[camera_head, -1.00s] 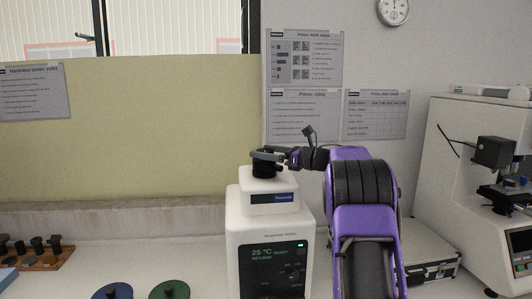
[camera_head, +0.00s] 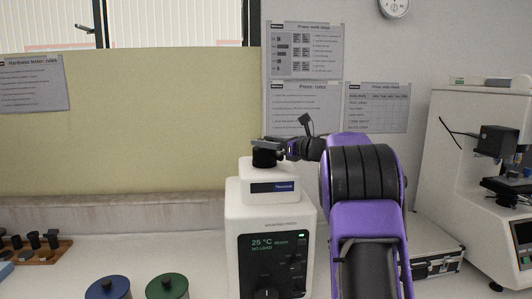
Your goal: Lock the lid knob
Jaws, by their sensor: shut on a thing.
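The white mounting press (camera_head: 272,222) stands upright on the bench, its dark front panel lit with "25 °C" and "NO LOAD". Its black lid knob (camera_head: 264,158) sits on top of the white head. My gripper (camera_head: 266,146) reaches in from the right and is shut on the knob at its top. The fingers cover the upper part of the knob, so its turn angle cannot be read. My purple and black arm fills the area right of the press.
A blue-lidded pot (camera_head: 108,288) and a green-lidded pot (camera_head: 168,286) stand left of the press. A wooden rack (camera_head: 40,250) with black pieces is at far left. A case (camera_head: 436,246) and a white tester (camera_head: 470,180) stand at right.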

